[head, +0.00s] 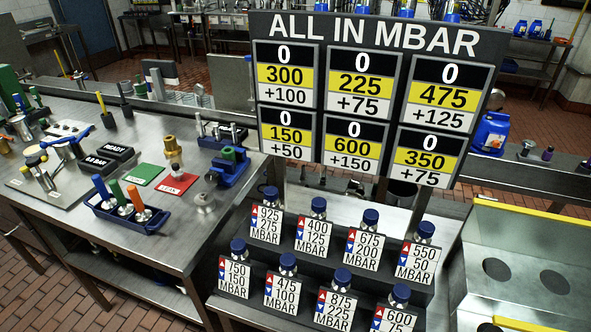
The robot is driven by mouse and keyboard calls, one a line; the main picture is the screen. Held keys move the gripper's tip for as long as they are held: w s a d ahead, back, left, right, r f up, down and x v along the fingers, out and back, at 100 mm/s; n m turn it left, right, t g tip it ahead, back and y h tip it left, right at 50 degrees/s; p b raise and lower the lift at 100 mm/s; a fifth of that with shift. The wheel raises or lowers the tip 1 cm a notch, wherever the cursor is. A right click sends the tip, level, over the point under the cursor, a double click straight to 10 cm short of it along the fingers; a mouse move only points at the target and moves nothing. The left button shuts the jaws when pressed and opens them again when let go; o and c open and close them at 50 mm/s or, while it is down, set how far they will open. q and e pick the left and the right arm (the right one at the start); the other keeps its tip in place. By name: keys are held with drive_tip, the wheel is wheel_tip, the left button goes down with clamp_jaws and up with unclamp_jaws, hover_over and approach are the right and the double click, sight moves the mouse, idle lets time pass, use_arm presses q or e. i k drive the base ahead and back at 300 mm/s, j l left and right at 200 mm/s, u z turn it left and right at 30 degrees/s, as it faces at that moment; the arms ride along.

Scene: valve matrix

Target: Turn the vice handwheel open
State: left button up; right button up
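A small blue vice-like fixture (233,167) stands on the steel workbench, left of the sign. A green-topped part sits at its upper end. A round silver piece (204,201) at its lower left looks like the handwheel. It is too small to tell how far the jaws are apart. Neither of my grippers shows in the head view, and nothing is seen touching the fixture.
The steel bench (175,238) also bears a blue tray (128,212) of coloured-handled tools, a green mat (145,174) and a red mat (175,182). A pressure sign (368,95) rises to the right, above rows of blue-capped bottles (287,262).

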sight(212, 179)
drive_tip(key=i+j+z, duration=0.1)
drive_tip(key=j+z, duration=0.8)
drive_tip(key=j, duration=0.25)
drive_tip(key=k+j+z, duration=0.15)
drive_tip(key=j+z, duration=0.3)
drive_tip(key=k+j+z, duration=0.2)
drive_tip(key=j+z, duration=0.25)
drive_tip(key=j, duration=0.2)
